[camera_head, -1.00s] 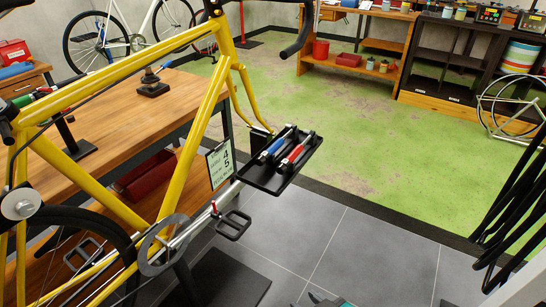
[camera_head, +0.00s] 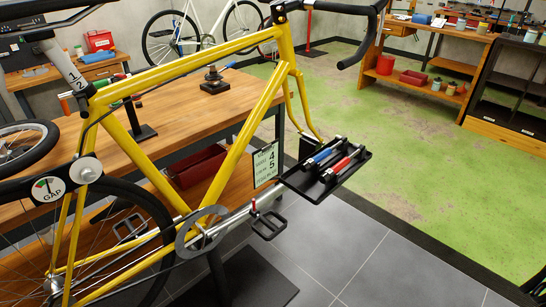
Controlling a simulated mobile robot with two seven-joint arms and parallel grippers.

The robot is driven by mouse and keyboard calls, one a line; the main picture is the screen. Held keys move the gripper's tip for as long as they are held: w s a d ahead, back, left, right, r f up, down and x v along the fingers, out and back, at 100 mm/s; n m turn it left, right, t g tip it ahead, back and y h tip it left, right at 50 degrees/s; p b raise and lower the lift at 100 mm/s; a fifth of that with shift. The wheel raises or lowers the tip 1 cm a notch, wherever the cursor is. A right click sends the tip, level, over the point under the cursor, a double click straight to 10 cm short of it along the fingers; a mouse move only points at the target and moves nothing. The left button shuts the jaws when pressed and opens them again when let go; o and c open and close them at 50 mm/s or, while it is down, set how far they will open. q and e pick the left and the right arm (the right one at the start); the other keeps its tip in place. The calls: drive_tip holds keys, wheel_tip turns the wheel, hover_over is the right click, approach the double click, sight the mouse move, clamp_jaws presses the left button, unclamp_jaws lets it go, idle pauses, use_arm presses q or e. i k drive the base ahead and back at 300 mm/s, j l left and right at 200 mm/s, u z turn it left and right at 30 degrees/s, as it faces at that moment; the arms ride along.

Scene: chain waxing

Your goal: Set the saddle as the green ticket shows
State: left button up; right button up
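The yellow bicycle frame (camera_head: 187,67) is held up beside the wooden bench. Its seatpost (camera_head: 65,67) carries marks reading 1 and 2, and the dark saddle (camera_head: 45,15) above is cut by the top left edge. The green ticket (camera_head: 265,164) hangs below the frame; I make out 4 and 5, while its small text is too small to read. A black tray (camera_head: 296,181) right of the ticket holds a blue-handled tool (camera_head: 319,155) and a red-handled tool (camera_head: 338,164). Neither of my grippers is in view.
The wooden bench (camera_head: 178,110) stands behind the frame, with a dark red bin (camera_head: 196,167) beneath. A round gauge marked GAP (camera_head: 48,189) is at the rear wheel. A white bicycle (camera_head: 203,36) stands at the back. The grey tiled floor (camera_head: 345,245) at front right is clear.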

sight(43, 34)
drive_tip(key=i+j+u, duration=0.15)
drive_tip(key=u, duration=0.2)
drive_tip(key=i+j+u, duration=0.15)
drive_tip(key=u, duration=0.2)
drive_tip(key=i+j+u, duration=0.3)
drive_tip(key=k+l, duration=0.05)
drive_tip(key=k, duration=0.05)
